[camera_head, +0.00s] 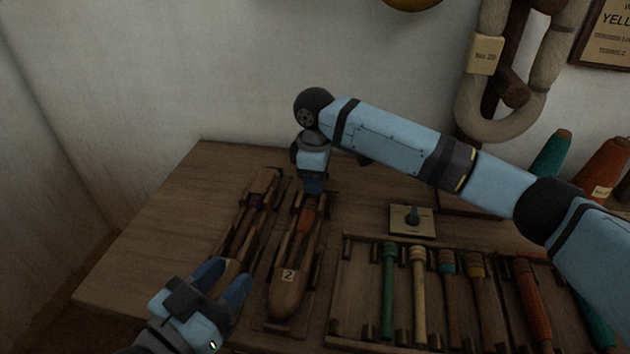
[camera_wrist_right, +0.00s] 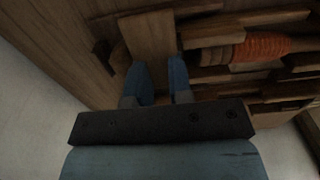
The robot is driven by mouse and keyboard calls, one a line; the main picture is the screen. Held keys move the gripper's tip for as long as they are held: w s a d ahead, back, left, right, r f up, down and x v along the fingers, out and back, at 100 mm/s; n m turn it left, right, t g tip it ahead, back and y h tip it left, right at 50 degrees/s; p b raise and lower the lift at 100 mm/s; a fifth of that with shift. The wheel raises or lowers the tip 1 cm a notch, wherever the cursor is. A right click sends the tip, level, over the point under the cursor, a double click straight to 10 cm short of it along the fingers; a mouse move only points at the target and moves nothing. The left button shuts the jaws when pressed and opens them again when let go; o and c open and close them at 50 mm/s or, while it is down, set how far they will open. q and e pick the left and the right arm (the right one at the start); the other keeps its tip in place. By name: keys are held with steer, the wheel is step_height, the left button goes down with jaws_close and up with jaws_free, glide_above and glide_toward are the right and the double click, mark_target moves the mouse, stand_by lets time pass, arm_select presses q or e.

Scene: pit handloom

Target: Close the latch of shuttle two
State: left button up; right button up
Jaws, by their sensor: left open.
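Shuttle two (camera_head: 287,292), a long wooden boat shape with a "2" label, lies in a holder on the table. An orange-wound bobbin (camera_head: 306,221) is in its hollow and shows in the right wrist view (camera_wrist_right: 262,47). My right gripper (camera_head: 313,190) points down at the shuttle's far end. In the wrist view its fingers (camera_wrist_right: 160,75) are apart over a flat wooden piece (camera_wrist_right: 150,32), perhaps the latch; contact is unclear. My left gripper (camera_head: 225,278) is open, left of shuttle two, over the near part of another shuttle (camera_head: 247,225).
A wooden rack (camera_head: 348,300) with several coloured bobbins lies to the right. Thread cones (camera_head: 552,152) stand at the back right. The table's left side (camera_head: 165,225) is clear.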

steer(key=shift+c, duration=0.3)
jaws_close()
arm_select(q)
steer(key=shift+r, duration=0.1)
arm_select(e)
steer(key=shift+r, duration=0.1)
